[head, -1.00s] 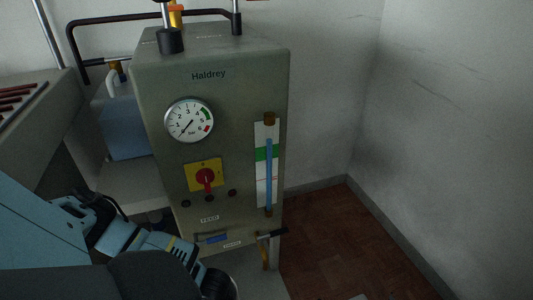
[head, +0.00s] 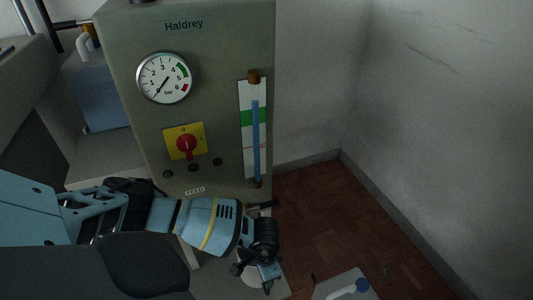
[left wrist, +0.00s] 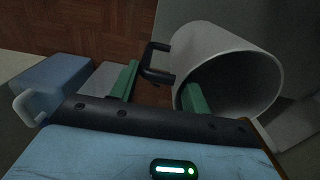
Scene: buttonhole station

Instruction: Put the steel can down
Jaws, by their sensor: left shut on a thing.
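The steel can (left wrist: 222,62) is a grey open cylinder with a black handle (left wrist: 157,65). It fills the right of the left wrist view, its open mouth tilted toward the camera. My left gripper (left wrist: 162,92) is shut on the can; its green fingers lie on either side of the handle, and one reaches in at the can's mouth. In the head view my left gripper (head: 264,266) is in front of the lower cabinet, with a pale part of the can (head: 249,279) showing below it. The rest of the can is hidden there. My right gripper is not in view.
The Haldrey cabinet (head: 225,130) has a gauge, a red switch and a blue sight tube. A blue container (head: 100,95) stands at its left. A pale container with a blue cap (head: 340,287) is at the bottom. Brown floor (head: 330,225) is open to the right, up to the wall.

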